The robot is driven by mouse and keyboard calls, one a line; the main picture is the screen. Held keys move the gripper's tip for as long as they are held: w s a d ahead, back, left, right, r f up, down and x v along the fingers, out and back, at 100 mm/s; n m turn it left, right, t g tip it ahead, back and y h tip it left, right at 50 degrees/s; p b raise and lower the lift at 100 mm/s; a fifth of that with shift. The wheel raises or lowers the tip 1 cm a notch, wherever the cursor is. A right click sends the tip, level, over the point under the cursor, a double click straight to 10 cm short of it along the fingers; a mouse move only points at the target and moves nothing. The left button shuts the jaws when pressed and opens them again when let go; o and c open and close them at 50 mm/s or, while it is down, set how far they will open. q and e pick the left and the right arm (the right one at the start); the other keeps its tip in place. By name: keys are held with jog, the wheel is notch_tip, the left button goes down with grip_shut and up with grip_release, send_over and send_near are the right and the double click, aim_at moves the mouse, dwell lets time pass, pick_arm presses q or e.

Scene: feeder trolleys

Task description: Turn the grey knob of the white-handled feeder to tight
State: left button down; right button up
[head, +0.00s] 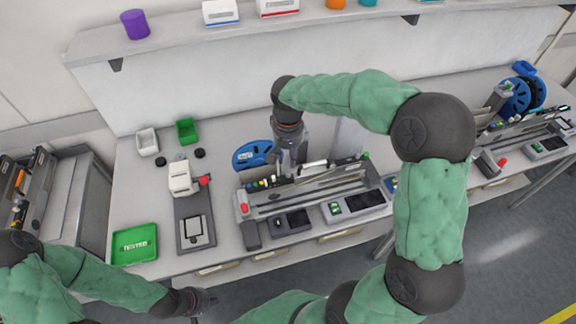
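A bank of grey feeders (310,192) lies on the middle of the bench in the head view. A slim white handle (315,164) shows at its back edge, just right of my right gripper. The grey knob is too small or hidden behind the gripper to make out. My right gripper (289,168) points down over the back left part of the feeders; whether it touches anything or how its fingers stand is not clear. My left gripper (208,302) hangs low in front of the bench, apart from the feeders; its fingers are too small to judge.
A blue reel (252,155) sits behind the feeders. A testing device (184,179) and green tray (135,244) stand to the left, with white (147,142) and green (187,131) bins behind. More feeders (520,130) are at the right. A shelf (190,33) runs above the bench.

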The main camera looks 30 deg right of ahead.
jog(key=shift+r, duration=2.25)
